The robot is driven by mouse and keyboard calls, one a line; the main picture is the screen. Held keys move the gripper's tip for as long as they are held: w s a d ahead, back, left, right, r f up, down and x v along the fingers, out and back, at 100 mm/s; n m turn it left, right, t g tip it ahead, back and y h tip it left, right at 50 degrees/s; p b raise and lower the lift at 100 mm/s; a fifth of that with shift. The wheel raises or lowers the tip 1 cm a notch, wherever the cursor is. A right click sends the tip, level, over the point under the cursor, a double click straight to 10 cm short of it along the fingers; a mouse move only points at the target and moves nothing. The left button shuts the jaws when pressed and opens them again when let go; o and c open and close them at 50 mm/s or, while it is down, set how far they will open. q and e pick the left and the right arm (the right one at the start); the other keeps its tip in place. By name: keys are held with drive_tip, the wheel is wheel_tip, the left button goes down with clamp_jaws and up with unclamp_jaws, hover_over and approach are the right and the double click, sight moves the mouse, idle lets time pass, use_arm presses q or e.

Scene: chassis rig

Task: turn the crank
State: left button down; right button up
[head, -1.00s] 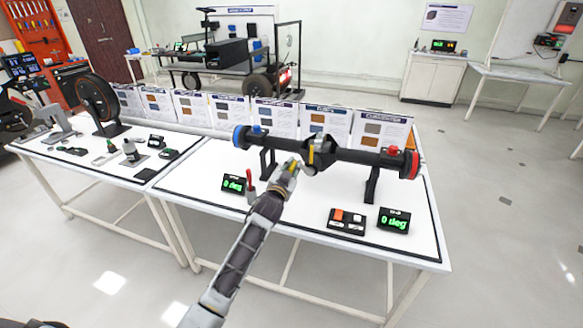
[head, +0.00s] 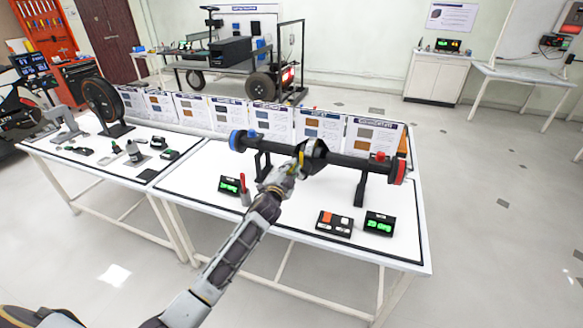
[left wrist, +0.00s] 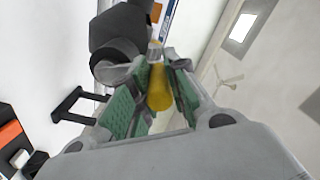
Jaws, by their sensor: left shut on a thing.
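A black axle (head: 345,161) with a round middle housing (head: 314,150) lies across stands on the white table. It has a blue left end (head: 235,140) and a red right end (head: 398,173). The crank's yellow handle (head: 301,158) shows in front of the housing. My left gripper (head: 290,171) reaches up from below and is shut on the handle. In the left wrist view the yellow handle (left wrist: 159,90) sits between the green-padded fingers, with the dark housing (left wrist: 118,38) beyond. The fingers partly hide the crank in the head view. My right gripper is not in view.
A display (head: 229,186) stands left of the arm, and another display (head: 379,223) stands at right beside a small button box (head: 334,223). A red-handled tool (head: 244,190) stands close to my left wrist. Upright information cards (head: 265,116) line the table's back edge.

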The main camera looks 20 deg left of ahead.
use_arm(q)
drive_tip(key=shift+d+r+m, duration=0.3)
drive_tip(key=shift+d+m, duration=0.1)
drive_tip(key=shift+m, duration=0.2)
drive_tip(key=d+m, duration=0.1)
drive_tip(key=m, duration=0.2)
drive_tip(key=shift+d+p, duration=0.35)
drive_tip(key=shift+p, duration=0.05)
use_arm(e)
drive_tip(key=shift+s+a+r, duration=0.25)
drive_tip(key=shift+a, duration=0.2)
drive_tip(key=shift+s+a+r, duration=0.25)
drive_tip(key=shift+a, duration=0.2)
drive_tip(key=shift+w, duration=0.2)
use_arm(q)
drive_tip(key=c, duration=1.3)
unclamp_jaws()
drive_tip(key=shift+c, duration=0.2)
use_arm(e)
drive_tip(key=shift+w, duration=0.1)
